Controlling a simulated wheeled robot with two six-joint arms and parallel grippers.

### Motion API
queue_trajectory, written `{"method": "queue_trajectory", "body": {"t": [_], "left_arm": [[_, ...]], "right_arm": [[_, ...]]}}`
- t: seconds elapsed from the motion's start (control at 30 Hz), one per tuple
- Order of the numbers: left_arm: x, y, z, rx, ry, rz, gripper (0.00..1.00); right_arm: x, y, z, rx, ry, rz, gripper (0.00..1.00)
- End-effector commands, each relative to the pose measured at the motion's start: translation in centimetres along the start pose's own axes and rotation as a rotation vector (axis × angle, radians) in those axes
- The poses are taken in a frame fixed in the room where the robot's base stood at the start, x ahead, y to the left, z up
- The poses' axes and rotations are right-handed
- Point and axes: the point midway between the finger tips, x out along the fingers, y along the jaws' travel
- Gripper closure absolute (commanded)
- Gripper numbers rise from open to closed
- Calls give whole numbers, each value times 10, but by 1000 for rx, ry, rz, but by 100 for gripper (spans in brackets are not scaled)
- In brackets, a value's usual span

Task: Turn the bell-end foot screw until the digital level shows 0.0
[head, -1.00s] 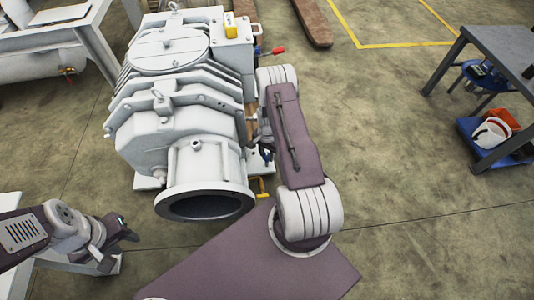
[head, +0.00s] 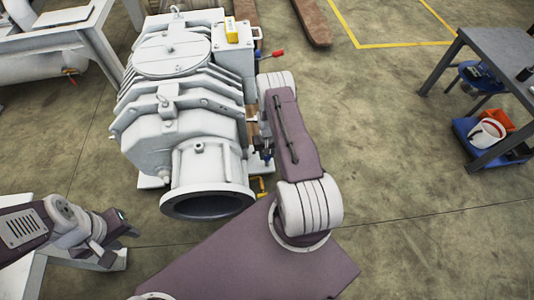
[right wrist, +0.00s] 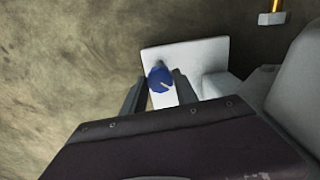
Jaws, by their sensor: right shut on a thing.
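The large pale grey vacuum pump (head: 180,128) stands on the floor, its round open bell end towards me. The yellow digital level (head: 232,30) sits on its top at the far end; its reading is too small to make out. In the right wrist view, the blue-headed foot screw (right wrist: 160,80) stands over a pale foot plate (right wrist: 205,58). My right gripper (right wrist: 161,82) has a finger on either side of the blue head and is shut on it. In the head view my right arm hides most of that gripper. My left gripper (head: 127,226) is left of the bell end, apart from the pump.
A grey table (head: 500,45) stands at the right, with a blue tray (head: 470,130) holding a white bucket beneath it. A white stand (head: 100,262) is under my left gripper. A red-handled lever (head: 272,53) sticks out near the level.

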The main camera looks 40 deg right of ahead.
Motion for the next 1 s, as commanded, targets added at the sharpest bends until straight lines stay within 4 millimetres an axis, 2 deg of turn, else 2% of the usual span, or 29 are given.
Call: {"method": "queue_trajectory", "body": {"t": [0.3, 0.73, 0.77, 0.83, 1.0], "left_arm": [[-3, 0, 0, 0, 0, 0, 64], [-3, 0, 0, 0, 0, 0, 64], [-3, 0, 0, 0, 0, 0, 64], [-3, 0, 0, 0, 0, 0, 64], [-3, 0, 0, 0, 0, 0, 64]], "right_arm": [[0, 0, 0, -76, -1, 0, 100], [0, 0, 0, -83, -1, 0, 100], [0, 0, 0, -83, -1, 0, 62], [0, 0, 0, -83, -1, 0, 43], [0, 0, 0, -83, -1, 0, 43]]}}
